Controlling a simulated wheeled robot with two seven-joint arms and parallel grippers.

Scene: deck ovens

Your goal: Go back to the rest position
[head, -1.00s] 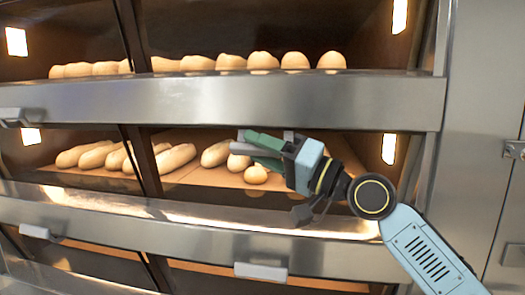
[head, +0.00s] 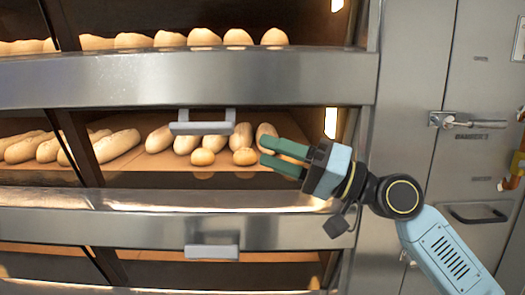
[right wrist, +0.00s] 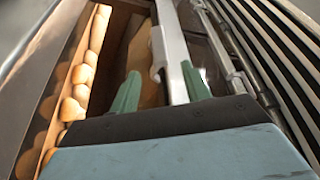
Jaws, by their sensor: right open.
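My right gripper (head: 275,158) is in front of the middle oven deck, at its right side, with its green fingers pointing left. The fingers are apart and nothing shows between them. In the right wrist view the two green fingers (right wrist: 160,92) stand spread, with a pale bar of the oven front seen beyond them. My left gripper is in neither view.
The middle deck holds long loaves (head: 118,145) and small round rolls (head: 203,157). The upper deck holds a row of loaves (head: 203,37). Grey handles (head: 202,127) and (head: 212,252) jut from the oven front. A steel door with a latch (head: 470,122) stands at right.

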